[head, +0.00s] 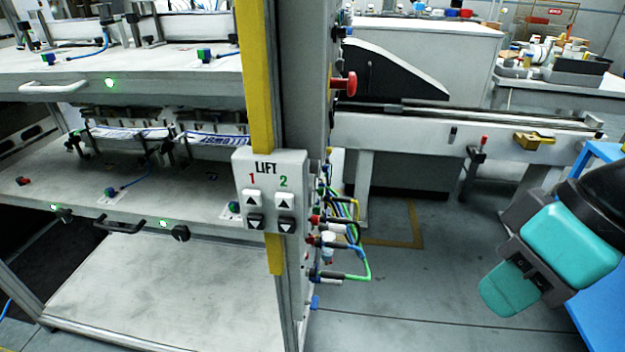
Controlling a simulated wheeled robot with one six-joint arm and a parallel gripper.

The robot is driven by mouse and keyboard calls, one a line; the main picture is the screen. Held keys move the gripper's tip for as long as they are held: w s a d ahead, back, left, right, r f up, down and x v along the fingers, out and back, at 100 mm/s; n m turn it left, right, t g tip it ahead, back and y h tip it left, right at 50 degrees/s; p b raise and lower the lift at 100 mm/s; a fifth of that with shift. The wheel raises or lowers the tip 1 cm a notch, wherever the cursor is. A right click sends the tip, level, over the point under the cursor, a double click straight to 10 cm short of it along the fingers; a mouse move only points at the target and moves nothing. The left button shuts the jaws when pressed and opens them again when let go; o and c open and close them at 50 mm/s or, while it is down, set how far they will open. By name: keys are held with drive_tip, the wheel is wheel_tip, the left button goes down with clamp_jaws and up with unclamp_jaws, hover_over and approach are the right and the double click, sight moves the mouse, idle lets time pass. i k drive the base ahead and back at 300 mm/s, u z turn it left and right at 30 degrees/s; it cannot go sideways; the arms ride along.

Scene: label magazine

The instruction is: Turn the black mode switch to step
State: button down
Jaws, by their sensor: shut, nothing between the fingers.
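No black mode switch marked "step" can be made out in the head view. Two small black knob-like parts, one at the left (64,214) and one nearer the middle (180,233), sit on the front edge of the lower shelf beside green lights; I cannot tell whether either is a switch. My gripper (514,285), teal and dark grey, hangs at the right over open floor, well apart from the shelves. It is shut and empty.
A LIFT panel (270,190) with white up and black down buttons is on the yellow-striped post (258,80). Cables and connectors (335,240) stick out right of the post. A red knob (345,84) juts out above. A blue table (605,245) stands at right. Floor between is clear.

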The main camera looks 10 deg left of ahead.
sight(337, 33)
drive_tip(key=u, duration=1.65)
drive_tip(key=k, duration=0.8)
drive_tip(key=z, duration=0.7)
drive_tip(key=i, duration=0.5)
